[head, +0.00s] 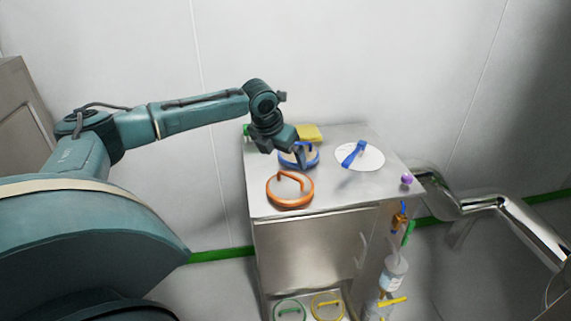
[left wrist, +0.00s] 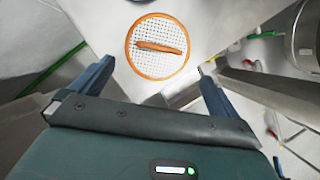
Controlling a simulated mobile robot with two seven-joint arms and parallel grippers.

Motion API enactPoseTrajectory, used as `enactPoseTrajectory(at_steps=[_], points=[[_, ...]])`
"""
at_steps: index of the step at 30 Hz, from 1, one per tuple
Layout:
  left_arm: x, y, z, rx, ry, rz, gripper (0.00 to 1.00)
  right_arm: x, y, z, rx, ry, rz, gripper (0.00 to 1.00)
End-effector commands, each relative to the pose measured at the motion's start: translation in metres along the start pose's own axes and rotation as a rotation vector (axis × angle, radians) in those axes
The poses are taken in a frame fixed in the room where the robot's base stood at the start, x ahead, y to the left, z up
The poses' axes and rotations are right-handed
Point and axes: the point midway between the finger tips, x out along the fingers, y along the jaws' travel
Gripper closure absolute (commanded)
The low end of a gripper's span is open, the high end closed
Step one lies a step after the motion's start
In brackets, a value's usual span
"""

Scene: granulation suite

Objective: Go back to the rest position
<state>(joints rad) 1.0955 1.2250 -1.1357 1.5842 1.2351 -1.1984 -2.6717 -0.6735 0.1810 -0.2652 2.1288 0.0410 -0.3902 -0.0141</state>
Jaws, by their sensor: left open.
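An orange-rimmed round sieve with a bar handle (head: 290,204) lies on the cabinet top in front of the gripper. The orange sieve (left wrist: 158,47) shows white mesh beyond the fingers in the left wrist view. My right gripper is not seen.
A yellow block (head: 311,132) lies behind the gripper. A white disc (head: 373,160) with a blue tool (head: 353,153) lies to the right, and a purple ball (head: 407,180) sits near the right edge. Green (head: 290,310) and yellow rings (head: 328,306) lie below. Steel pipes (head: 520,222) stand right.

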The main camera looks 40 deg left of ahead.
Motion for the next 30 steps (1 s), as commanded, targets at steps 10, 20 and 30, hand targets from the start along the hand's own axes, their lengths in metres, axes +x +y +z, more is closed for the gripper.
enactPoseTrajectory(at_steps=[10, 20, 30], points=[[-0.019, 0.000, 0.000, -0.001, -0.001, -0.001, 0.00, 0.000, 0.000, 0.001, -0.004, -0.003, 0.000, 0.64], [-0.019, 0.000, 0.000, 0.000, 0.000, -0.001, 0.00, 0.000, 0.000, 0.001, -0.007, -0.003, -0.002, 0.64], [-0.018, 0.000, 0.000, 0.000, 0.000, -0.001, 0.00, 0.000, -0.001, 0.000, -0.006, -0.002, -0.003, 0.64]])
